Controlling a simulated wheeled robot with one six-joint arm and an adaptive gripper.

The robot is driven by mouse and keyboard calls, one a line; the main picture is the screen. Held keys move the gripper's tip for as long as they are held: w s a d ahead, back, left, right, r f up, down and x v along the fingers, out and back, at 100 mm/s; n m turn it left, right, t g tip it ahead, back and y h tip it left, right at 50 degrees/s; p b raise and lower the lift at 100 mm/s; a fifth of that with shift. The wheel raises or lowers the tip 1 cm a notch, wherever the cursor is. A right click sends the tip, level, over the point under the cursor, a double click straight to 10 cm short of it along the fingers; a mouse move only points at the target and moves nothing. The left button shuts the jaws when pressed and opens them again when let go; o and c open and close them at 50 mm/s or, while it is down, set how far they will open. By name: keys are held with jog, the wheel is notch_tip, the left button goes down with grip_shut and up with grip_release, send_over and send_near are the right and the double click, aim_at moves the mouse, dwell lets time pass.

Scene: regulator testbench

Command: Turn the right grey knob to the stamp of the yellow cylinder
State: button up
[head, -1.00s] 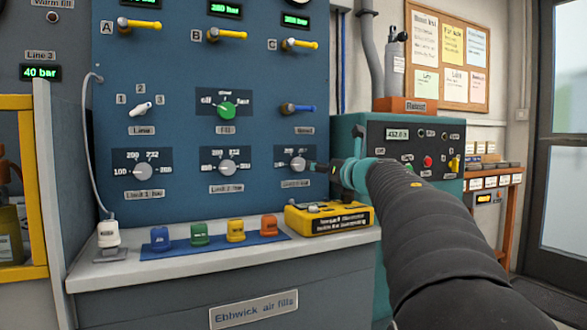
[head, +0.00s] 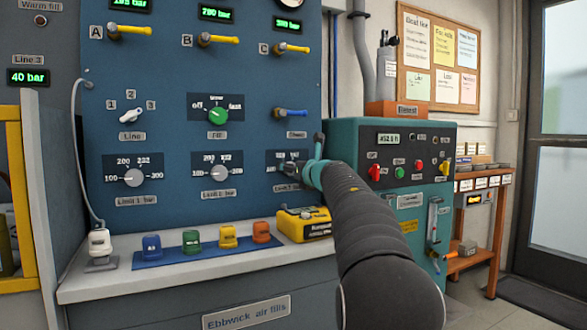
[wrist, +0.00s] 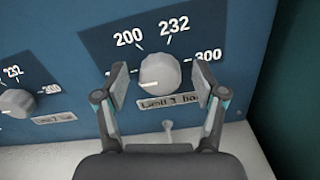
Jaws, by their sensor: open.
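The right grey knob (wrist: 160,72) sits on a dark plate marked 200, 232 and 300 in the wrist view. A light line low on its left side seems to point left; the scale there is partly hidden by a finger. My gripper (wrist: 159,80) is open, one finger on each side of the knob, with gaps visible. In the head view my gripper (head: 300,172) covers most of this knob. A yellowish rounded shape (head: 6,240), perhaps the yellow cylinder, is cut off at the left edge; no stamp is readable on it.
The middle knob (head: 222,173) and left knob (head: 133,178) are to the left on the blue panel. Below is a ledge with coloured blocks on a blue mat (head: 150,263) and a yellow box (head: 303,224). A teal cabinet (head: 340,135) stands at right.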

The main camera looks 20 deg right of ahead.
jog(key=c, duration=1.1)
jog(key=shift+c, duration=0.2)
jog(key=shift+r+m+p, duration=0.1)
jog(key=shift+m+p, duration=0.2)
jog(key=shift+p, duration=0.05)
jog(key=shift+d+m+p, duration=0.15)
jog(key=shift+m+p, duration=4.6)
jog(key=shift+m, duration=0.75)
jog(key=shift+f, duration=0.2)
